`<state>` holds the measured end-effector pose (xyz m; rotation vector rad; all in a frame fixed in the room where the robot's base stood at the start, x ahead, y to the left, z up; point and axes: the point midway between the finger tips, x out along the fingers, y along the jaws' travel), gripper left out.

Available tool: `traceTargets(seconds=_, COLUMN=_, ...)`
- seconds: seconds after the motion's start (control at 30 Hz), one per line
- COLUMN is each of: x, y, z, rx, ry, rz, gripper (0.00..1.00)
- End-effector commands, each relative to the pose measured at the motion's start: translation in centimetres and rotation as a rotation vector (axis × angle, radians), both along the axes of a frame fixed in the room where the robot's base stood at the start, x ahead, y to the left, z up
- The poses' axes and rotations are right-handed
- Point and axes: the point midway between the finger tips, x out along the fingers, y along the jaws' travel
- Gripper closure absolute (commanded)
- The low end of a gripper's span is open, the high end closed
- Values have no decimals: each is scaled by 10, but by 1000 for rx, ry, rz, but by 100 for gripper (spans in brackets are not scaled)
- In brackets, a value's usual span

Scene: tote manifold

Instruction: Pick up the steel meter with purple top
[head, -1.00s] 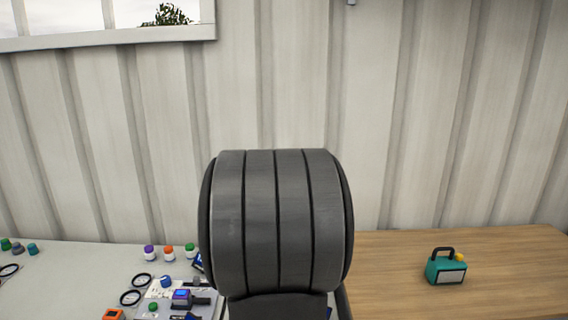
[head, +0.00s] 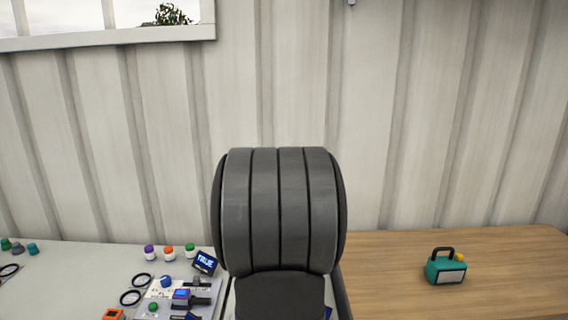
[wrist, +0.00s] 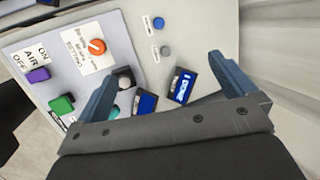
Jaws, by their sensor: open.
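A small grey device with a purple-blue top (head: 181,294) sits on the grey panel at the lower left of the head view. It looks most like the steel meter, but it is too small to be sure. I cannot pick it out for certain in the wrist view. My gripper (wrist: 166,66) is open in the wrist view, with its two blue-grey fingers wide apart above the panel and nothing held. A blue-screened device (wrist: 182,86) and a dark knob (wrist: 123,78) lie between and near the fingers. My arm hides the middle of the head view.
The wrist view shows an orange knob (wrist: 97,47), a purple block (wrist: 38,75) and a green block (wrist: 62,104). A teal case (head: 445,268) stands on the mostly clear wooden top.

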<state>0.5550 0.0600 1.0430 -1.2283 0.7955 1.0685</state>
Motion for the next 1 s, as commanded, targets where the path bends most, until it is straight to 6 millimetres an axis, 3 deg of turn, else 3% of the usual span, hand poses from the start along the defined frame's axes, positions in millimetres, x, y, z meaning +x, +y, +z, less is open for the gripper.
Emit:
traceTargets(seconds=0.47, x=0, y=0, z=0, rx=0, ry=0, rz=0, gripper=0)
traceTargets(seconds=0.67, x=0, y=0, z=0, rx=0, ry=0, rz=0, gripper=37)
traceTargets(seconds=1.0, x=3, y=7, z=0, rx=0, ry=11, rz=7, gripper=38)
